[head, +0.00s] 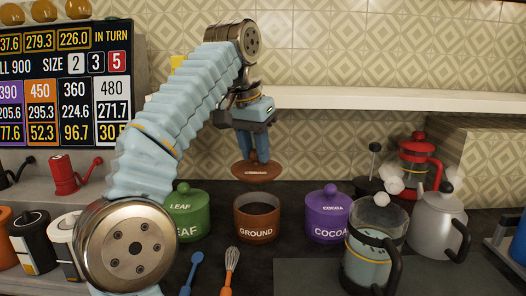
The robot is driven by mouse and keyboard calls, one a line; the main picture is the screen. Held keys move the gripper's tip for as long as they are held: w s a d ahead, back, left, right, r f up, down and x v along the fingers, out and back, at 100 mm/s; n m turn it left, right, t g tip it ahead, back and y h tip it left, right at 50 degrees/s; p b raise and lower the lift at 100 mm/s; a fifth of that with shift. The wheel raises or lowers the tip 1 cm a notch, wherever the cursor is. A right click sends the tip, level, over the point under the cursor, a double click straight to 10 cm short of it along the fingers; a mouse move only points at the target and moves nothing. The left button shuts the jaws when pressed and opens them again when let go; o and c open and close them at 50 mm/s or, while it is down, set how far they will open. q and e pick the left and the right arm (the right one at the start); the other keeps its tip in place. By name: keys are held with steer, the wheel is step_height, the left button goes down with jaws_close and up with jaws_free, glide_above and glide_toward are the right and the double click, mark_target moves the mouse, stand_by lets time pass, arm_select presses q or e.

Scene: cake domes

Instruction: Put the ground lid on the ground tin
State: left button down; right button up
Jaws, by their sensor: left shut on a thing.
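My left gripper (256,150) points down and is shut on the brown ground lid (244,171), most likely by its knob, which the fingers hide. The lid is a flat brown disc with small lettering. It shows above the ground tin (257,233) in the picture, with a gap between them. The tin is brown, labelled GROUND, stands upright on the dark counter and is open, with dark contents visible. My right gripper is not in view.
A green LEAF tin (185,222) stands left of the ground tin and a purple COCOA tin (327,229) right of it, both lidded. A glass press (369,262) stands front right. A whisk (230,265) and a blue spoon (193,270) lie in front. A white shelf (400,101) runs behind.

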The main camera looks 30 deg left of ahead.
mark_target(254, 169)
arm_select(q)
steer(key=shift+f, duration=0.1)
step_height(254, 169, down, 5)
steer(key=b, duration=0.4)
steer(key=shift+f, duration=0.1)
steer(key=shift+f+b, duration=0.2)
steer(key=shift+b, duration=0.1)
steer(key=shift+r+p, duration=0.1)
steer(key=shift+p, duration=0.35)
stand_by(0.7)
steer(key=shift+f+b, duration=0.95)
steer(key=shift+f, duration=0.25)
steer(key=c, duration=0.8)
jaws_free()
